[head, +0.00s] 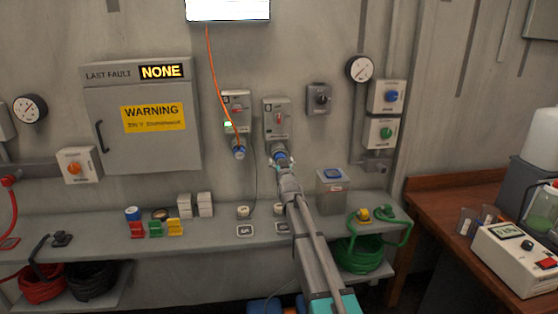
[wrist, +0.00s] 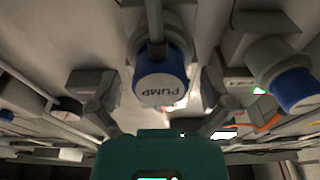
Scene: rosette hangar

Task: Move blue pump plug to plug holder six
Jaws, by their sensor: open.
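The blue pump plug (wrist: 163,82), marked PUMP, sits between my spread fingers in the wrist view. In the head view, its blue body (head: 279,149) shows at the bottom of the right grey switch box (head: 276,118), partly hidden by my gripper (head: 284,162). My gripper (wrist: 160,98) is open around the plug, with a gap visible on each side. Two small round holders (head: 243,212) (head: 280,209) stand on the grey shelf with square labels in front; I cannot read the numbers, so I cannot tell which is holder six.
Another blue plug (head: 238,153) with an orange cable (head: 213,75) is in the left switch box (head: 236,110). Coloured blocks (head: 155,228), white boxes (head: 195,205), a grey box with a blue top (head: 333,188) and a green cable (head: 362,250) occupy the shelf (head: 212,240).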

